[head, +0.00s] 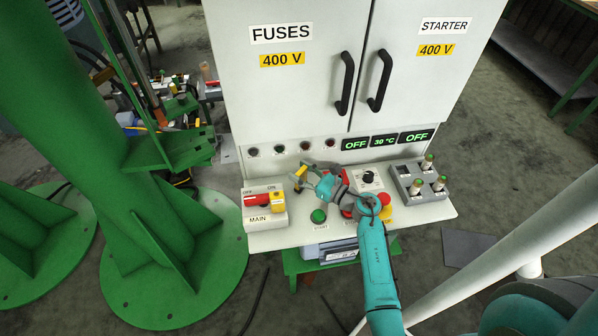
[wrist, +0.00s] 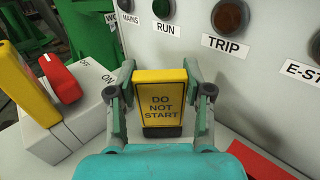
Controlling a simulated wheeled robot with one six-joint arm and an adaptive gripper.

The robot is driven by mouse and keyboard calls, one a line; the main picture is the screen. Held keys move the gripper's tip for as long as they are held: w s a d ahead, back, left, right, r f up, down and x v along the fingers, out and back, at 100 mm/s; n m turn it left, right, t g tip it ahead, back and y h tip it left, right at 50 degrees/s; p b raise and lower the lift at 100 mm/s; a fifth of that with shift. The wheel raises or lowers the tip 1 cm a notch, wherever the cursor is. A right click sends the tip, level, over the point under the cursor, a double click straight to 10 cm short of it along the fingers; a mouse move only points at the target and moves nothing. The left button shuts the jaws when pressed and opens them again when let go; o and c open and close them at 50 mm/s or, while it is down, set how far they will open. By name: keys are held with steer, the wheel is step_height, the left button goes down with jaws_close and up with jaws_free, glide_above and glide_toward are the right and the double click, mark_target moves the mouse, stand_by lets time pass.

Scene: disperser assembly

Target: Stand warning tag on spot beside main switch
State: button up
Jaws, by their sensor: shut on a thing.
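The warning tag (wrist: 160,100) is a yellow plate reading DO NOT START on a black foot. My gripper (wrist: 161,108) is shut on its two sides, and the tag looks upright. In the head view my gripper (head: 309,178) is over the shelf, right of the main switch, with the tag's yellow edge (head: 299,172) showing. I cannot tell whether the foot touches the shelf. The main switch (head: 257,199) is a light box with a red handle and a yellow piece; its red handle (wrist: 61,78) is left of the tag in the wrist view. No marked spot is discernible.
The cabinet (head: 300,90) rises behind the shelf (head: 270,240), with indicator lamps (wrist: 230,18) along its lower face. A green START button (head: 318,216), a red emergency stop (head: 384,199) and a grey block with several pegs (head: 408,172) stand to the right.

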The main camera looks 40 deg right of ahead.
steer(key=shift+f, duration=0.1)
steer(key=o, duration=1.2)
steer(key=shift+c, duration=0.2)
steer(key=s, duration=0.4)
steer(key=s+d, duration=0.1)
steer(key=s, duration=0.3)
steer(key=s+d, duration=0.1)
steer(key=s, duration=0.2)
steer(key=shift+s+d, duration=0.1)
steer(key=shift+s, duration=0.3)
